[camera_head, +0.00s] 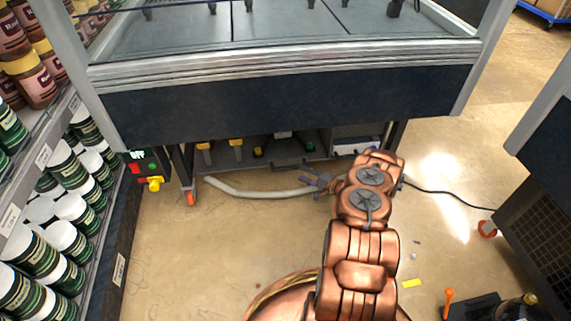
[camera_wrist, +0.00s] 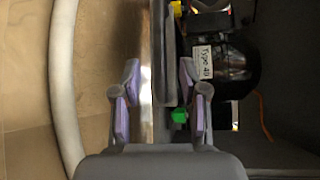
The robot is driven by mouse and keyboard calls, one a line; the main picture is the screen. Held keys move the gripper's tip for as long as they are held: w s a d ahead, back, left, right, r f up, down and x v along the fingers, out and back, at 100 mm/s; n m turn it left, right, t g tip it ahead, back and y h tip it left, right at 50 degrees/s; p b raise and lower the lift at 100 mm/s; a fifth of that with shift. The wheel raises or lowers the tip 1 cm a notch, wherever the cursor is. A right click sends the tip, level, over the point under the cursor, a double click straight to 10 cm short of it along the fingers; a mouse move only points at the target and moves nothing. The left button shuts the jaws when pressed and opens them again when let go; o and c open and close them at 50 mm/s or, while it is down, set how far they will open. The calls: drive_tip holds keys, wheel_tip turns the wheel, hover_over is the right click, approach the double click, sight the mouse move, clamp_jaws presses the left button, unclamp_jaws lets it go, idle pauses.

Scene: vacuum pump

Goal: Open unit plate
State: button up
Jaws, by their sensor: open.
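In the wrist view, my gripper (camera_wrist: 159,78) is open, with purple pads on the inner sides of its two fingers. A narrow dark grey bar (camera_wrist: 169,50), which may be the edge or handle of the unit plate, lies between the fingers. Gaps show on both sides, wider on the left, and I cannot tell whether the right finger touches it. In the head view, my gripper (camera_head: 320,181) is low under the front of the cabinet (camera_head: 270,103). The plate cannot be made out clearly there.
A pale hose (camera_head: 260,191) curves on the floor and also shows in the wrist view (camera_wrist: 62,90).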

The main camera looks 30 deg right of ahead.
sight(290, 169)
drive_tip(key=b+x, duration=0.2)
drive_tip(key=x, duration=0.5)
drive_tip(key=shift+w+a, duration=0.1)
drive_tip(key=shift+a, duration=0.1)
drive_tip(key=shift+c, duration=0.2)
clamp_jaws()
